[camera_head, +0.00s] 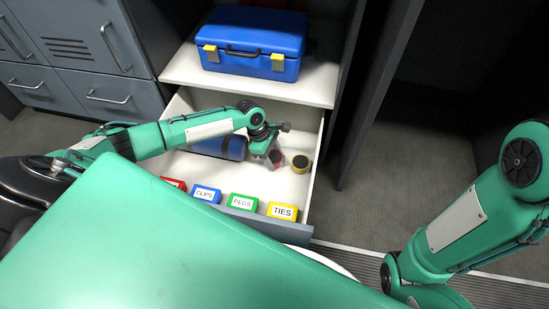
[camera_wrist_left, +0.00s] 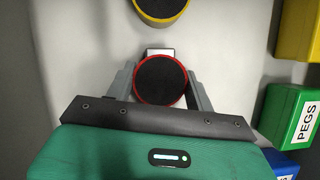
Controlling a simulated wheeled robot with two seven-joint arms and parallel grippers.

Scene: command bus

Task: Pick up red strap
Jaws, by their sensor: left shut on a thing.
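The red strap (camera_wrist_left: 160,81) is a small roll with a red rim and a dark top. In the left wrist view it sits between the two fingers of my left gripper (camera_wrist_left: 160,90), which is shut on it. In the head view the red strap (camera_head: 275,157) shows partly beside the left gripper (camera_head: 270,155), inside the open white drawer (camera_head: 313,180). I cannot tell whether it still touches the drawer floor. My right arm shows at the right of the head view, but its gripper is out of view.
A yellow roll (camera_head: 300,163) stands right of the red one. A blue cylinder (camera_head: 222,147) lies to the left. Red, blue, green and yellow (camera_head: 282,211) labelled boxes line the drawer front. A blue toolbox (camera_head: 252,43) sits on the shelf above.

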